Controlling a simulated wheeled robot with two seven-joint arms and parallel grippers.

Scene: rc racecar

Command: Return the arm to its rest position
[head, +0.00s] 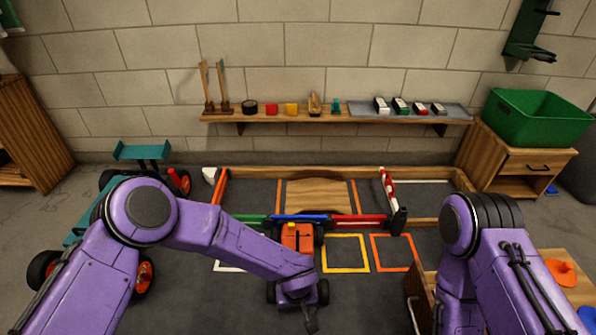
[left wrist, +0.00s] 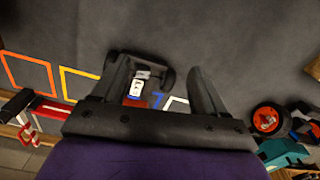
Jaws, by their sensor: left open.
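My left arm reaches in from the left in the head view, bent at the elbow and stretched over the floor. Its gripper (head: 308,318) is low, near the bottom centre, over the near end of a small orange car (head: 297,236) with black wheels. In the left wrist view the left gripper (left wrist: 160,82) is open. Part of a small vehicle with dark wheels (left wrist: 142,74) shows beyond and between its fingers; I cannot tell whether they touch it. My right arm stands folded at the right of the head view; its gripper is out of view.
A larger teal car (head: 140,152) is partly behind my left arm. A wooden-framed track (head: 440,222) lies ahead, with yellow (head: 346,253) and orange (head: 392,252) floor squares. A wall shelf (head: 300,117) holds small items. A green bin (head: 538,115) sits on a cabinet (head: 530,165).

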